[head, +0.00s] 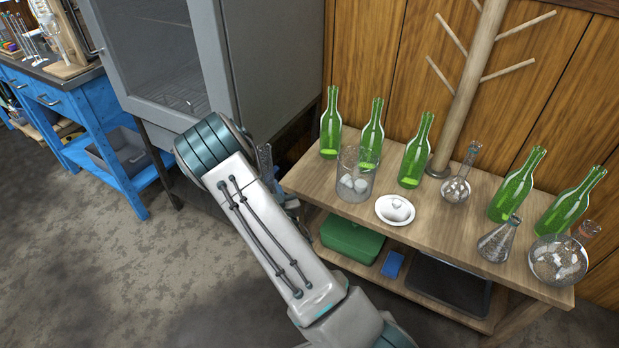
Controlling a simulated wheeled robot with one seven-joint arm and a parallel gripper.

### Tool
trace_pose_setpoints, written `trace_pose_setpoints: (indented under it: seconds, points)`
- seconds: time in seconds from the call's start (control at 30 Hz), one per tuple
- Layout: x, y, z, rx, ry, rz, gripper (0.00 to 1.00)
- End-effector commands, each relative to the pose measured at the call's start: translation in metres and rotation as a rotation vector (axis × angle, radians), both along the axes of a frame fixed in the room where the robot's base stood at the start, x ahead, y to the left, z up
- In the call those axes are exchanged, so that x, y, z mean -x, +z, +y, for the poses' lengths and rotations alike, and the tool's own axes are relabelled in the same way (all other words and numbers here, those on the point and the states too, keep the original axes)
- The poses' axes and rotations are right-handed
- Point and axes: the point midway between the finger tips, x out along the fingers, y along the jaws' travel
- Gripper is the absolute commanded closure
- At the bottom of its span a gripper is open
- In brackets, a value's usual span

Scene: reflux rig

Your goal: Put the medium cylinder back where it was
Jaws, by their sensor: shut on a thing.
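My gripper (266,168) shows only in part, as a dark grey piece beyond my arm, left of the wooden table. I cannot tell any other cylinder on the table.
The wooden table (455,240) holds several green bottles (371,135), a white dish (395,209), glass flasks (498,240) and a wooden branched stand (468,90). A green box (350,236) sits on its lower shelf. A grey cabinet (225,70) and a blue bench (95,120) stand left.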

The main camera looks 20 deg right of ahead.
Motion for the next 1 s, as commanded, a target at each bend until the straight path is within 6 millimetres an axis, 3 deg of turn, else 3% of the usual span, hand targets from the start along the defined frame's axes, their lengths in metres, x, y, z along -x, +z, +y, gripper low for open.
trace_pose_setpoints:
  seconds: [0.63, 1.0]
  points:
    - [0.071, 0.107, -0.098, -0.012, -0.912, -0.008, 1.00]
    - [0.102, 0.149, -0.139, -0.009, -1.296, -0.005, 1.00]
